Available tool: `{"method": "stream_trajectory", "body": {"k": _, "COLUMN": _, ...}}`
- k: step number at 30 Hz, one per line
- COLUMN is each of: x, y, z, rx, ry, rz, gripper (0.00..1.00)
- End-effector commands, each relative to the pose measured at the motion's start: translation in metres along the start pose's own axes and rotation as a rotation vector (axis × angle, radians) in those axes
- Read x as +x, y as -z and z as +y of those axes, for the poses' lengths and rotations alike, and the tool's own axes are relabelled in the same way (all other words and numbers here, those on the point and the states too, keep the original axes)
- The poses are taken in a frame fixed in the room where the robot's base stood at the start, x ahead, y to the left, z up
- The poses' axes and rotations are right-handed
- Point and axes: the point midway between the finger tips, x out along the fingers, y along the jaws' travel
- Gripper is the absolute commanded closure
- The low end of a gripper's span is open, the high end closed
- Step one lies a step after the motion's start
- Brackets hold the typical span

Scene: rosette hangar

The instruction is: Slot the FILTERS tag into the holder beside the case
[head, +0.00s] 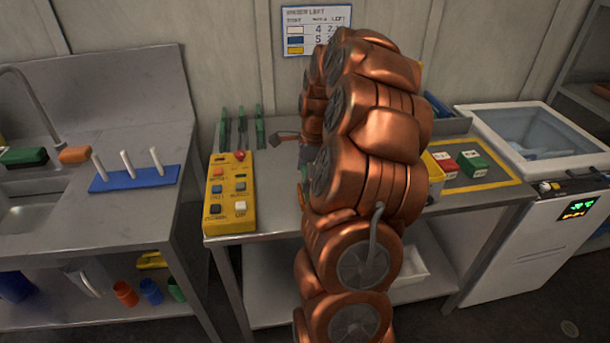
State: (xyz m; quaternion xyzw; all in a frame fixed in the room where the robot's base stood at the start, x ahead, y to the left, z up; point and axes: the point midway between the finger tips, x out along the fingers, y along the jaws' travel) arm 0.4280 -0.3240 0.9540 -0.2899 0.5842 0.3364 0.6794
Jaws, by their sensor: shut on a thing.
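I cannot make out the FILTERS tag, its holder or the case in the head view. My copper arm covers the middle of the metal workbench (270,221), where they may be hidden. A small grey part of my gripper (305,154) shows at the left edge of the arm, low over the bench. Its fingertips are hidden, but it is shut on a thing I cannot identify. Small green and red bits show just below it, partly covered by the arm.
A yellow button box (229,205) stands on the bench left of my arm. Right of it are a red box (471,161) and a green box (474,169) on a yellow-edged dark mat. A sink counter is left, a white lidded chest (542,185) right.

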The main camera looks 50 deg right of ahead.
Motion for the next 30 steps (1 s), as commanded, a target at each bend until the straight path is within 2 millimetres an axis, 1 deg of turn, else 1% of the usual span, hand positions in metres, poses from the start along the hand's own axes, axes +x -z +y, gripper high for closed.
{"method": "stream_trajectory", "body": {"k": 24, "x": 0.017, "y": 0.003, "z": 0.000, "rx": 0.000, "ry": 0.000, "rz": 0.000, "gripper": 0.45}}
{"method": "stream_trajectory", "body": {"k": 30, "x": 0.019, "y": 0.003, "z": 0.000, "rx": 0.000, "ry": 0.001, "rz": 0.000, "gripper": 0.45}}
